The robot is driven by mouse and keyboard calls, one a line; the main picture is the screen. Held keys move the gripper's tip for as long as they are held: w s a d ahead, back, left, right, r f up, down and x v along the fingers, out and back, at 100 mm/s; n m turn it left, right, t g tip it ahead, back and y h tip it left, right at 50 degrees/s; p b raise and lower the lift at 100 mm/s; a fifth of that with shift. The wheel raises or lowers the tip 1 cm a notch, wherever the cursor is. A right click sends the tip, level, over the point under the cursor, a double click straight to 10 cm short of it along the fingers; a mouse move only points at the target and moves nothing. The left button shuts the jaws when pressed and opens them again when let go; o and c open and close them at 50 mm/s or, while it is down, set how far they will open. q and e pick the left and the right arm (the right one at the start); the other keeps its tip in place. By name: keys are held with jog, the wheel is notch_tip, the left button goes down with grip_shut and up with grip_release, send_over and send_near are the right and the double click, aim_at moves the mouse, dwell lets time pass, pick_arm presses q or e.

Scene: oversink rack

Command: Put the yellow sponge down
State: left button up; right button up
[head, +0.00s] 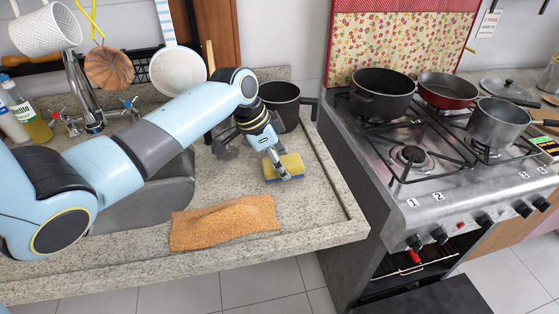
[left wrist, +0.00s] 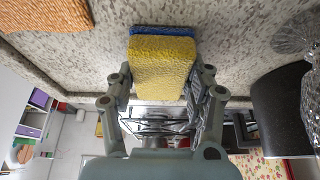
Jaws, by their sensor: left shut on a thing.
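The yellow sponge (head: 291,163) with a blue side is at the right part of the granite counter in the head view. My left gripper (head: 282,174) is shut on it. In the left wrist view the sponge (left wrist: 162,66) sits between the two fingers of my left gripper (left wrist: 162,92), its yellow face toward the camera and its blue layer along the upper edge. The sponge is very near the counter surface; I cannot tell whether it touches it. My right gripper is in neither view.
An orange cloth (head: 225,223) lies at the counter's front edge. A dark pot (head: 281,103) stands behind the sponge. The stove (head: 420,200) with several pans is to the right. The granite counter (head: 315,205) is bare between the cloth and its right rim.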

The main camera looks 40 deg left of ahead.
pick_arm(q)
jog(key=o, duration=0.8)
jog(key=shift+f, duration=0.1)
jog(key=shift+o, duration=1.1)
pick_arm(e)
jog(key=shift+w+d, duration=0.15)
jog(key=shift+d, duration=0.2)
pick_arm(q)
jog(key=shift+r, duration=0.3)
jog(key=v, duration=1.1)
jog(key=shift+s+a+r, duration=0.15)
jog(key=shift+a+r, duration=0.05)
jog(key=shift+r, duration=0.1)
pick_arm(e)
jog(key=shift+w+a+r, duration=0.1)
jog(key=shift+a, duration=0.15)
